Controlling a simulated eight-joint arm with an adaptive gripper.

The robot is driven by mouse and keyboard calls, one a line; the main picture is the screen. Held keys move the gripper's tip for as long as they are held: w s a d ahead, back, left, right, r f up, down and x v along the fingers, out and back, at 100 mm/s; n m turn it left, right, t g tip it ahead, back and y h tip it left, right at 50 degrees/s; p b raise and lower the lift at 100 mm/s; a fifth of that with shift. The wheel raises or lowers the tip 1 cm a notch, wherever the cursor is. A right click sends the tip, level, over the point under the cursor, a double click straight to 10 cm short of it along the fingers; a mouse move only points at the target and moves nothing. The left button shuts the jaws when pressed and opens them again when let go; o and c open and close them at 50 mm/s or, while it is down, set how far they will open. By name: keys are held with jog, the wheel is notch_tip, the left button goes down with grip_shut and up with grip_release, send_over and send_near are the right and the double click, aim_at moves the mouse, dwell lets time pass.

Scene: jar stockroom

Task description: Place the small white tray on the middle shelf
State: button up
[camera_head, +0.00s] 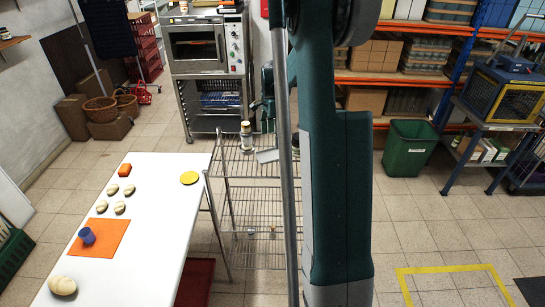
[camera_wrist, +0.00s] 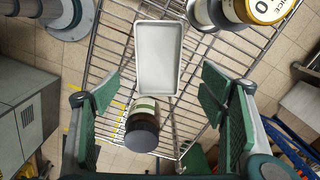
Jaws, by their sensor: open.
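The small white tray (camera_wrist: 158,58) is a shallow rectangle, empty, on the wire rack in the wrist view, beyond my fingertips and centred between them. Part of it shows in the head view (camera_head: 267,156), beside my arm. My gripper (camera_wrist: 158,92) is open, its green-padded fingers apart with nothing gripped. The wire rack (camera_head: 250,190) has several tiers of shelves; my arm hides its right part. A dark-lidded jar (camera_wrist: 142,128) shows between the fingers, close to the tray's near end.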

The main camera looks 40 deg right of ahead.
aim_at(273, 155)
jog(key=shift+f, duration=0.1)
jog(key=shift+f, duration=1.2)
jog(key=shift+s+f+p, duration=0.2)
jog(key=shift+f+p, duration=0.35)
jog(key=shift+f, duration=2.05)
jog(key=c, duration=1.1)
jog(key=shift+r, duration=0.1)
notch_tip(273, 155, up, 18)
jog(key=shift+f+b, duration=0.1)
jog(key=shift+b, duration=0.55)
